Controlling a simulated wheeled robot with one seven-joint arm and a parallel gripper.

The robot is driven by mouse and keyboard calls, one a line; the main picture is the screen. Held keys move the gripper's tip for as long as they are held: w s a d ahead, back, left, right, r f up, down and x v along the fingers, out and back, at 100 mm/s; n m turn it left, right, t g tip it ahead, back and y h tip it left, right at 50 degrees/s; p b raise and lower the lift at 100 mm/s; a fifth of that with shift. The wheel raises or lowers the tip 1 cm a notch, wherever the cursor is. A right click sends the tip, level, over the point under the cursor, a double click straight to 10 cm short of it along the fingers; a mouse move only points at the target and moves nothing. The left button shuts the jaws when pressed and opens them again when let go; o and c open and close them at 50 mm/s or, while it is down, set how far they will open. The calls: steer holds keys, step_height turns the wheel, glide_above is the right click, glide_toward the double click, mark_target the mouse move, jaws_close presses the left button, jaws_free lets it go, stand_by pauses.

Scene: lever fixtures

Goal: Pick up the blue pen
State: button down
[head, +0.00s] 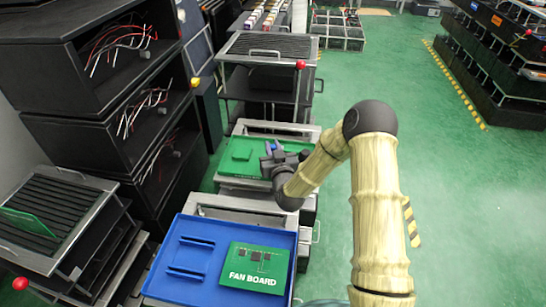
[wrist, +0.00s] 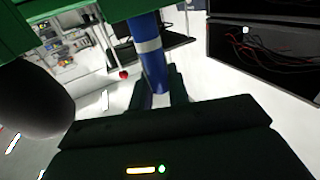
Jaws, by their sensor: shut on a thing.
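The blue pen (wrist: 153,62) is a blue cylinder with a pale band, seen close up in the wrist view. My gripper (wrist: 160,92) is shut on it, with dark fingers at its lower end. In the head view my gripper (head: 272,158) is over the right part of a green tray (head: 232,165). Only a small blue-purple bit of the pen (head: 272,146) shows there. Whether the pen touches the tray is hidden.
A blue tray (head: 190,255) with a green FAN BOARD (head: 254,268) is in front. Black shelves with loose wires (head: 125,50) stand at the left. A cart with a red-knobbed lever (head: 300,65) is behind. Green floor (head: 450,200) is open at the right.

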steer(key=shift+r, duration=0.1)
step_height(320, 180, up, 10)
steer(key=shift+f+p, duration=0.1)
steer(key=shift+p, duration=0.6)
stand_by(0.4)
